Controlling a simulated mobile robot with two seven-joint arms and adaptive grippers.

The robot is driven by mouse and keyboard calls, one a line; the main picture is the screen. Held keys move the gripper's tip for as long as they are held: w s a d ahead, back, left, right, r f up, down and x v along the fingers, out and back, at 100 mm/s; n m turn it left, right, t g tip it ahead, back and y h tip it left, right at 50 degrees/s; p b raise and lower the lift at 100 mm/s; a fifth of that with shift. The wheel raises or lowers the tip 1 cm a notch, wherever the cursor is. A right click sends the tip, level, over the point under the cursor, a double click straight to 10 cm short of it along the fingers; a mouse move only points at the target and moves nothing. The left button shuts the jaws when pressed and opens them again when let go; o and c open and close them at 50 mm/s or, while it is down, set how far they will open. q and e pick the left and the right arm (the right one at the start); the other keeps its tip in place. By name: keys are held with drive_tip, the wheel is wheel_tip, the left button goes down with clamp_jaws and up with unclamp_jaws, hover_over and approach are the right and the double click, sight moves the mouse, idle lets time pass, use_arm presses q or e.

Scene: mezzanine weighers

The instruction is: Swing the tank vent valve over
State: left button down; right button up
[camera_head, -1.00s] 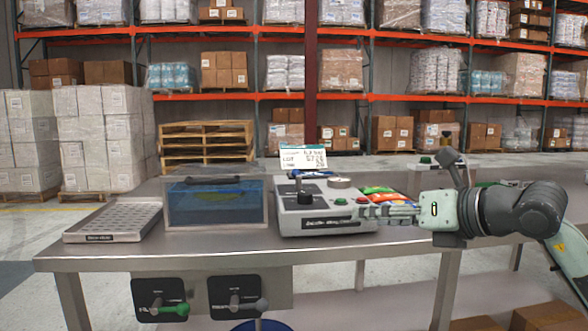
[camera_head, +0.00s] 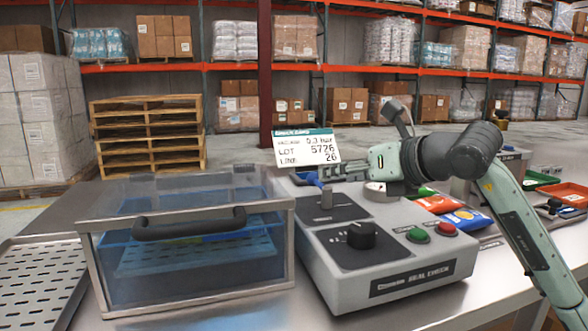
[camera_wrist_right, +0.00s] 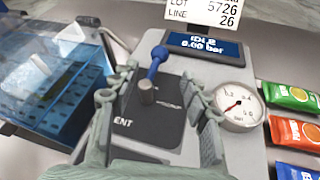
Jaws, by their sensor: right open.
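The tank vent valve has a blue lever (camera_wrist_right: 157,62) on a grey post (camera_wrist_right: 147,92), set on a black plate (camera_wrist_right: 152,122) whose visible letters read "ENT". In the wrist view the lever points up toward the display. In the head view the lever (camera_head: 308,179) is partly hidden by my gripper, and the post (camera_head: 326,198) shows below it. My right gripper (camera_wrist_right: 160,74) is open, with one finger on each side of the lever and gaps to both. It also shows in the head view (camera_head: 322,173). My left gripper is not in view.
The grey seal check unit (camera_head: 400,268) carries a black knob (camera_head: 361,235), a green button (camera_head: 418,235), a red button (camera_head: 446,229) and a gauge (camera_wrist_right: 238,106). The display (camera_wrist_right: 205,46) reads idle. A lidded water tank (camera_head: 190,262) stands left. Colourful packets (camera_head: 467,220) lie right.

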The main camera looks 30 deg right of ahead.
drive_tip(key=shift+w, duration=0.75)
drive_tip(key=p+x, duration=0.1)
drive_tip(key=x, duration=0.4)
drive_tip(key=shift+w+a+f+p, duration=0.1)
drive_tip(key=shift+w+f+p, duration=0.1)
drive_tip(key=shift+w+p, duration=0.15)
drive_tip(key=shift+w+f, duration=0.25)
drive_tip(key=shift+w, duration=0.1)
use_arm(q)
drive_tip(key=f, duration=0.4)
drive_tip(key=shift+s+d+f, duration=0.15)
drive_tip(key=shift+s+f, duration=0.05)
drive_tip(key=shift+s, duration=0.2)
use_arm(e)
drive_tip(key=shift+c, duration=0.5)
clamp_jaws()
